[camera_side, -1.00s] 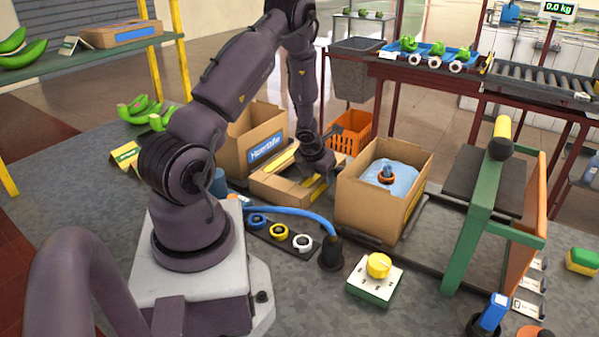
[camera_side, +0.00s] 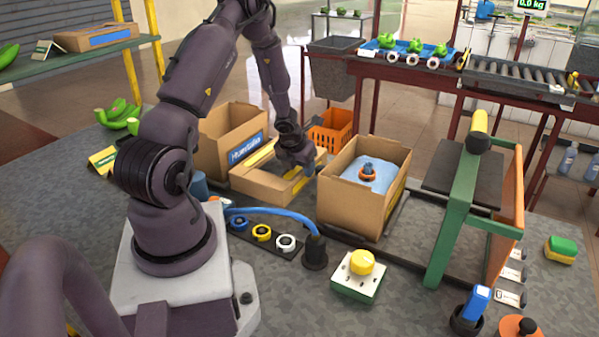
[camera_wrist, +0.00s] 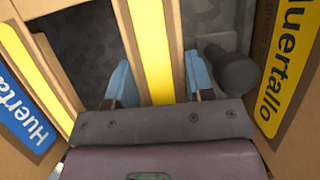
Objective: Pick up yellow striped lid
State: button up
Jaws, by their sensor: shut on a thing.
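The yellow striped lid (camera_side: 248,182) is a low cardboard piece with yellow bands, beside the tall cardboard box at the back. My gripper (camera_side: 299,168) is down at its right side in the side view. In the wrist view, my gripper (camera_wrist: 160,84) has its two blue fingers on either side of a cardboard strip with a wide yellow band (camera_wrist: 151,45), and is shut on it. Another yellow band (camera_wrist: 32,62) runs along the left. The fingertips' contact is partly hidden in the side view.
A tall cardboard box (camera_side: 222,150) stands left of the lid. An open box with a blue bag (camera_side: 345,205) stands close on the right. An orange crate (camera_side: 333,130) is behind. A blue hose (camera_side: 270,212) and coloured rings lie in front.

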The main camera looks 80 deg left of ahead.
notch_tip(320, 180, up, 15)
jog(key=w+d+r+m+g+h, duration=0.1)
jog(key=w+d+m+g+h, duration=0.25)
jog(key=m, duration=1.45)
jog(key=w+d+r+m+g+h, duration=0.1)
jog(key=w+d+m+g+h, duration=0.3)
jog(key=m, duration=1.4)
jog(key=shift+t+y, duration=0.55)
jog(key=shift+w+d+f, duration=0.15)
jog(key=shift+w+f, duration=0.05)
jog(key=shift+f, duration=1)
jog(key=shift+w+d+f, duration=0.15)
jog(key=shift+d+f, duration=0.05)
jog(key=shift+f, duration=1.05)
jog(key=shift+w+d+f, duration=0.15)
jog(key=shift+w+f, duration=0.05)
jog(key=shift+f, duration=1)
jog(key=shift+f, duration=0.55)
